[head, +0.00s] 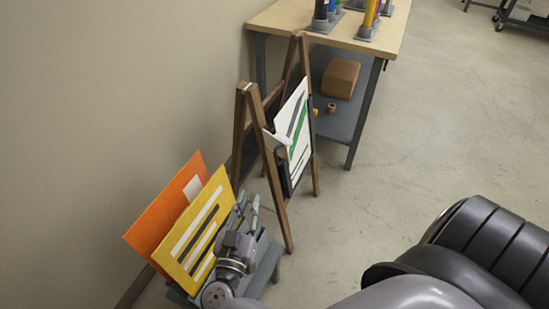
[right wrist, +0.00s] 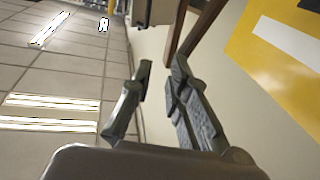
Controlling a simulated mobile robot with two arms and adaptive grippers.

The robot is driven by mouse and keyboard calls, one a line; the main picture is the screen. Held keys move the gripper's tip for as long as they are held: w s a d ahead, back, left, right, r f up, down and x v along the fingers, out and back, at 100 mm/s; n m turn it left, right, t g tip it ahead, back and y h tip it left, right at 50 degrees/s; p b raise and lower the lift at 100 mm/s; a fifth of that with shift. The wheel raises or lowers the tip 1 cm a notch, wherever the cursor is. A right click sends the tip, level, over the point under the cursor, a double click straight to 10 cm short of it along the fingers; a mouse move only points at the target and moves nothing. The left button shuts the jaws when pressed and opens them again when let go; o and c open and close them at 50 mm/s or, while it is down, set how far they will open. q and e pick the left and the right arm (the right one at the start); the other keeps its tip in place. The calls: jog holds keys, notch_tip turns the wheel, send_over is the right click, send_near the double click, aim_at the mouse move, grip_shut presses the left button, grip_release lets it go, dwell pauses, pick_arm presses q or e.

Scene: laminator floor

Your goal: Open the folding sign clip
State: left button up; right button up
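The folding sign (head: 270,160) is a brown wooden A-frame standing open by the wall. It carries a tilted white sheet (head: 298,125) with green and dark stripes. A dark part shows at the sheet's near edge; I cannot tell whether it is the clip. My right gripper (head: 248,199) is low, to the left of the sign's near leg and in front of the yellow board. In the right wrist view its two fingers (right wrist: 160,66) are apart with nothing between them. A wooden leg (right wrist: 188,35) shows beyond the fingertips. My left gripper is not in view.
A yellow board (head: 205,235) and an orange board (head: 165,215) lean in a low grey stand (head: 262,275) beside my right gripper. A workbench (head: 400,30) with a cardboard box (head: 340,77) on its shelf stands behind the sign.

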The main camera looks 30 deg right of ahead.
jog(key=s+f+g, duration=0.1)
jog(key=g, duration=0.1)
jog(key=p, duration=0.1)
send_near(276, 156)
jog(key=shift+h, duration=0.4)
jog(key=x, duration=0.9)
jog(key=shift+w+a+f, duration=0.1)
jog(key=shift+f, duration=0.15)
jog(key=shift+c, duration=0.5)
grip_shut()
